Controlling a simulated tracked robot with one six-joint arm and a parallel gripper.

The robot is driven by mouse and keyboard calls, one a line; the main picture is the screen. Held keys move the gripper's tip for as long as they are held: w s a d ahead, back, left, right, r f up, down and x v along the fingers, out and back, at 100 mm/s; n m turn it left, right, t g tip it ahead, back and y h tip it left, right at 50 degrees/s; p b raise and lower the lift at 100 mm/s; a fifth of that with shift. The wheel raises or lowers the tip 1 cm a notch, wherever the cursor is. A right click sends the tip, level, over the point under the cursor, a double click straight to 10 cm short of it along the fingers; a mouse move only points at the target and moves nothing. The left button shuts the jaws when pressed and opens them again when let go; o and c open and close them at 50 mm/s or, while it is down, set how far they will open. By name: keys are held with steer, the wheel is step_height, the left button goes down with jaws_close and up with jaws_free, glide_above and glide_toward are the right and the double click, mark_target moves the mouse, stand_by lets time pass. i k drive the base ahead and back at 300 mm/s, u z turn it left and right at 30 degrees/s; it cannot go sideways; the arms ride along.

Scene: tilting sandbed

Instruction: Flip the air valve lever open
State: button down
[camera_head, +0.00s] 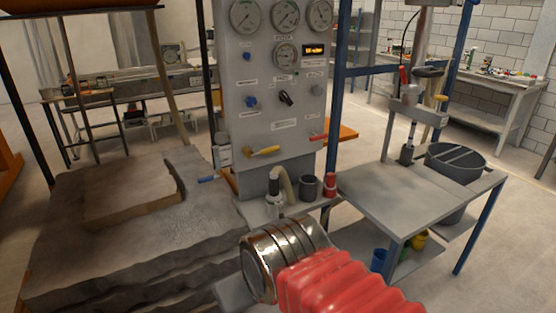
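A grey control panel (262,120) stands upright near the middle. A yellow lever (263,151) sticks out low on its front, lying nearly level, slightly tilted. A red lever (319,137) is at its lower right edge, and a blue handle (207,179) shows at its lower left. The labels are too small to read, so I cannot tell which one is the air valve lever. My arm, with a red ribbed sleeve and a chrome section, reaches in from the bottom, below and apart from the levers. My gripper's fingers do not show.
Layered sandstone-like blocks (120,235) fill the left. Below the panel, a hose fitting (275,190), a dark cup (308,187) and a red cylinder (330,185) stand close together.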

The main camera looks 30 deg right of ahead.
mark_target(273, 148)
steer(key=u, duration=0.1)
steer(key=i, duration=1.15)
steer(key=z, duration=0.25)
